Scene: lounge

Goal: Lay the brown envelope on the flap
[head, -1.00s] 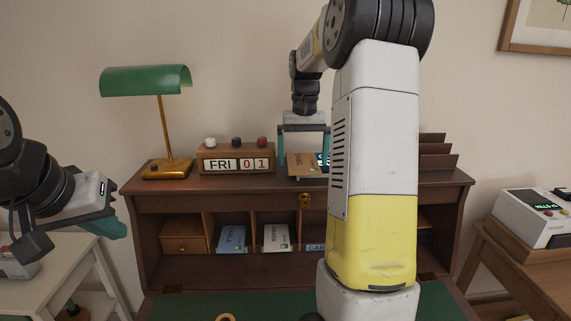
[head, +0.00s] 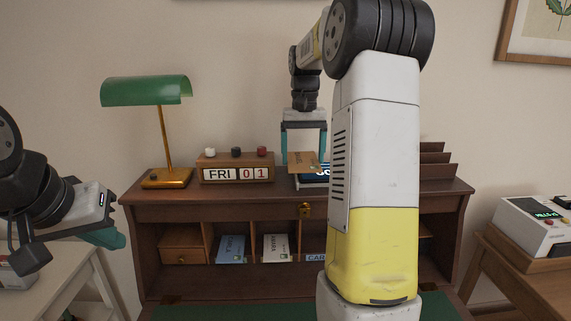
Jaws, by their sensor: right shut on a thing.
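The brown envelope (head: 302,160) is between the teal fingers of my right gripper (head: 304,160), above the top of the desk. My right gripper is shut on it. The flap (head: 240,313), with a green surface, shows at the bottom of the head view, below the desk's compartments; my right arm covers part of it. My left gripper (head: 120,240) is at the left, away from the desk, and I cannot make out its finger gap.
A green lamp (head: 146,92) and a FRI 01 calendar block (head: 235,170) stand on the desk top (head: 380,190). A dark item with white letters (head: 314,175) lies under the envelope. A device (head: 535,222) sits at the right.

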